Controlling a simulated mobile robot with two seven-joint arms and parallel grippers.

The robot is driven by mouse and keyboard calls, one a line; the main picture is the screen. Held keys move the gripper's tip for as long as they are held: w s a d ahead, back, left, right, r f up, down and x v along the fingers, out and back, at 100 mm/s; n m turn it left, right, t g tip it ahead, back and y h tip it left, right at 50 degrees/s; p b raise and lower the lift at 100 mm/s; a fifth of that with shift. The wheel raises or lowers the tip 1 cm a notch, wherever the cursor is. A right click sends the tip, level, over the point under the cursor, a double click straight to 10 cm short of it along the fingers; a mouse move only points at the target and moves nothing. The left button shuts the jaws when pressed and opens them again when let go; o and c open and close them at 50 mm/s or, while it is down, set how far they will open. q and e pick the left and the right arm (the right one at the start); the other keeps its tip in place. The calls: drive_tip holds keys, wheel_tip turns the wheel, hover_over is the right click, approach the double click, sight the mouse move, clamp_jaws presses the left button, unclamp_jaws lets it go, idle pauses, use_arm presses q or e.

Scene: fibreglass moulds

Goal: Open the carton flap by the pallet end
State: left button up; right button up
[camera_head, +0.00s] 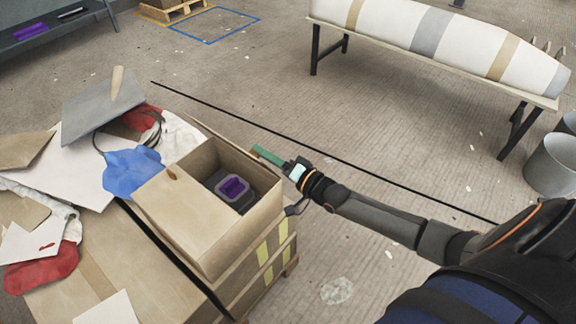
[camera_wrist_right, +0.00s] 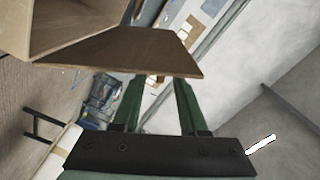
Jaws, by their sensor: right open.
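An open cardboard carton (camera_head: 245,215) stands on the loaded pallet in the head view. Inside it is a dark item with a purple centre (camera_head: 233,188). A broad tan flap (camera_head: 172,222) lies folded outward on its left side. My right gripper (camera_head: 258,152) is at the carton's far right corner, its green fingers open and empty. In the right wrist view a brown flap (camera_wrist_right: 125,52) juts from the carton (camera_wrist_right: 65,22) just ahead of the right fingertips (camera_wrist_right: 157,84). Contact cannot be told. My left gripper is not in view.
Cloths, a blue glove (camera_head: 132,172), a grey board (camera_head: 100,105) and cardboard scraps clutter the pallet load left of the carton. A trestle table (camera_head: 330,30) with a long white mould stands at the back right. Grey buckets (camera_head: 552,165) stand at right. Open floor lies between.

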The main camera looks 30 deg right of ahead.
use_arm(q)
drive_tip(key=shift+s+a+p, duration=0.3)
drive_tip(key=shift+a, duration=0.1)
use_arm(e)
drive_tip(key=v, duration=0.9)
drive_tip(key=shift+s, duration=0.3)
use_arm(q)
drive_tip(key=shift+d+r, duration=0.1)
use_arm(e)
drive_tip(key=shift+r, duration=0.1)
use_arm(q)
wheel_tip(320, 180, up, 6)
drive_tip(key=p, duration=0.6)
use_arm(e)
drive_tip(key=s+a+f+n+g+h, duration=0.2)
drive_tip(key=s+a+f+n+g, duration=0.1)
drive_tip(key=s, duration=0.5)
drive_tip(key=s+a+f+n+g+h, duration=0.1)
drive_tip(key=s+a+f+n+g, duration=0.3)
drive_tip(key=s, duration=0.5)
drive_tip(key=a+f+n, duration=0.2)
drive_tip(key=a+n, duration=0.1)
drive_tip(key=shift+a+n+g+h, duration=0.2)
drive_tip(key=shift+n+g+h, duration=0.1)
drive_tip(key=shift+h, duration=0.1)
